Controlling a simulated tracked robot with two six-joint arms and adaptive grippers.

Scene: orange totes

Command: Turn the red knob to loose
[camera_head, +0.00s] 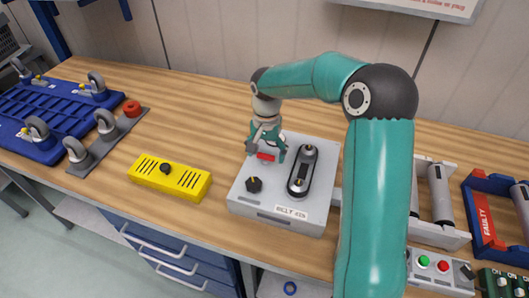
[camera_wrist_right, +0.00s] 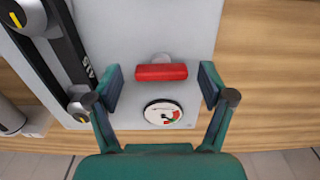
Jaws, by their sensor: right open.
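The red knob (camera_head: 266,157) is a short red bar on the top of a light grey box (camera_head: 238,202). In the right wrist view the knob (camera_wrist_right: 160,72) lies level across the picture, with a round dial gauge (camera_wrist_right: 163,113) just below it. My right gripper (camera_head: 265,153) is open over the knob. In the wrist view its two fingers stand on either side of the knob, with a gap at each end. The gauge needle is too small to read surely. My left gripper is not in view.
The box also carries a black knob (camera_head: 254,185) and a belt drive (camera_head: 302,171). A yellow box (camera_head: 170,178) stands left of it, and blue and grey caster trays lie farther left. Grey and blue racks (camera_head: 484,213) and a button box (camera_head: 435,268) are at right.

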